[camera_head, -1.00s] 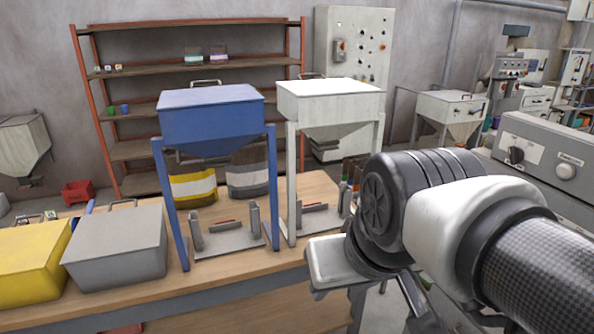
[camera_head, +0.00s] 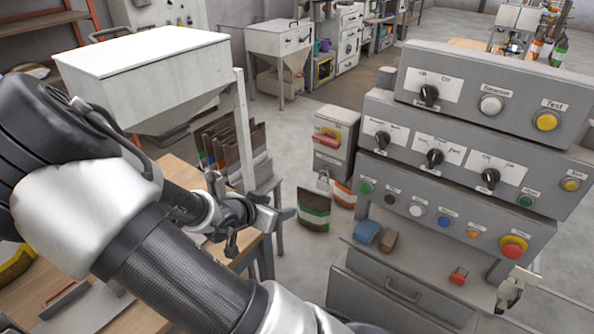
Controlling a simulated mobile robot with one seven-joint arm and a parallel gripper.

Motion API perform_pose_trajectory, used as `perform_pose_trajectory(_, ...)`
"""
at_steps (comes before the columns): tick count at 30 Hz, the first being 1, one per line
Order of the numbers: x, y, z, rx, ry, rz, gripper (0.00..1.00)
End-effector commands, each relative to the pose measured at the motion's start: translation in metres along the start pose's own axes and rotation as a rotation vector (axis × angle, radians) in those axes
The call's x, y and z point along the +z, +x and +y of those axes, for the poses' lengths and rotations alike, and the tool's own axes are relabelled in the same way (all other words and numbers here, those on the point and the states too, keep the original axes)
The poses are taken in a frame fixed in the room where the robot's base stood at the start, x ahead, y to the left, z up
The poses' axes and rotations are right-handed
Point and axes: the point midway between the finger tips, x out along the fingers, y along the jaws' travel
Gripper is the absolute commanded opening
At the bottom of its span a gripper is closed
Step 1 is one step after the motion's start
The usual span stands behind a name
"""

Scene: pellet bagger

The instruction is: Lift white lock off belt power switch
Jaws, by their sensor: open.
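A grey switch box (camera_head: 338,150) stands in the middle of the head view, left of the control console. It has a red and yellow handle (camera_head: 327,138) and a label below it. A small whitish padlock (camera_head: 323,180) hangs at the box's lower front; how it is fastened is too small to tell. My gripper (camera_head: 262,224) is left of and below the padlock in the picture. It is open, with its fingers spread and nothing between them, apart from the lock and the box.
The grey control console (camera_head: 455,210) with knobs and buttons fills the right. A red lock-like piece (camera_head: 458,276) and a blue block (camera_head: 367,232) lie on its ledge. Bags (camera_head: 314,209) stand on the floor below the switch box. A white hopper (camera_head: 145,75) stands left.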

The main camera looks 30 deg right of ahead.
Motion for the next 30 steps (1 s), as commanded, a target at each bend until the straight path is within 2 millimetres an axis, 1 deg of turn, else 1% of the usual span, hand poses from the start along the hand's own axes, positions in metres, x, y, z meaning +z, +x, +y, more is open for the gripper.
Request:
perform_pose_trajectory(1,-0.008,0.004,0.007,0.033,-0.005,0.074,0.55)
perform_pose_trajectory(3,-0.022,0.006,0.014,0.066,0.002,0.155,0.55)
perform_pose_trajectory(6,-0.033,0.008,0.02,0.092,0.009,0.222,0.55)
perform_pose_trajectory(8,-0.037,0.012,0.022,0.099,0.012,0.239,0.55)
perform_pose_trajectory(11,-0.041,0.028,0.025,0.103,0.013,0.245,0.55)
perform_pose_trajectory(18,-0.052,0.08,0.032,0.104,0.014,0.24,0.55)
perform_pose_trajectory(21,-0.057,0.099,0.033,0.103,0.014,0.239,0.55)
perform_pose_trajectory(25,-0.062,0.116,0.034,0.101,0.015,0.238,0.55)
perform_pose_trajectory(30,-0.065,0.126,0.035,0.1,0.013,0.237,0.55)
